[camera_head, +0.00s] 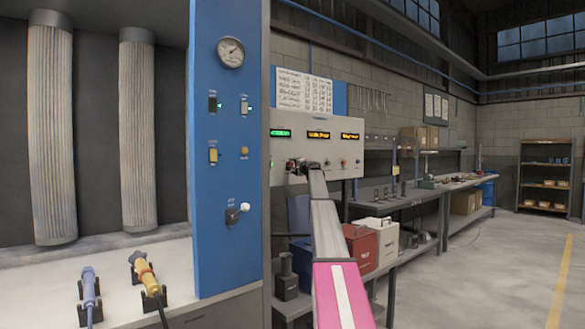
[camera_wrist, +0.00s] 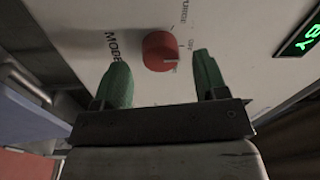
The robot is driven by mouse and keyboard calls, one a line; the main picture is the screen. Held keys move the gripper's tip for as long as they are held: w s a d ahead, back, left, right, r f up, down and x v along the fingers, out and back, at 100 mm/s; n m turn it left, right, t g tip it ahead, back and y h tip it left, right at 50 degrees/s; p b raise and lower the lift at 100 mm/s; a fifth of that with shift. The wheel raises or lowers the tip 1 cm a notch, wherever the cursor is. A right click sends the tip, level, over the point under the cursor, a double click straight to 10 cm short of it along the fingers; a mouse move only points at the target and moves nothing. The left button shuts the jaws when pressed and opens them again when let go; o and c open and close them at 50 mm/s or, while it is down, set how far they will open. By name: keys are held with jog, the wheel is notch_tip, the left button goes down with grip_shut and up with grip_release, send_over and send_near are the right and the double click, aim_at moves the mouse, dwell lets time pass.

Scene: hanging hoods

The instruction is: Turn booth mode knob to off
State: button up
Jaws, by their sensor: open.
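The red mode knob (camera_wrist: 160,50) is on a pale panel face in the wrist view, with "MODE" printed to its left and smaller labels above and to its right. A pale mark shows at its lower right edge; I cannot read its setting surely. My gripper (camera_wrist: 161,76) is open, its green fingers apart on either side of the knob's near side, with no clear contact. In the head view my gripper (camera_head: 297,166) is at the lower left of the white control panel (camera_head: 347,153) and hides the knob there.
The panel has green and amber displays (camera_head: 318,134) above small controls. A blue panel (camera_head: 226,120) with a gauge and switches stands to the left. Below my arm are a red box (camera_head: 361,246) and a white box (camera_head: 378,236) on a bench. Open floor lies to the right.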

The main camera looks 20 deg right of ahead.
jog(key=v, duration=0.9)
jog(key=shift+s, duration=0.2)
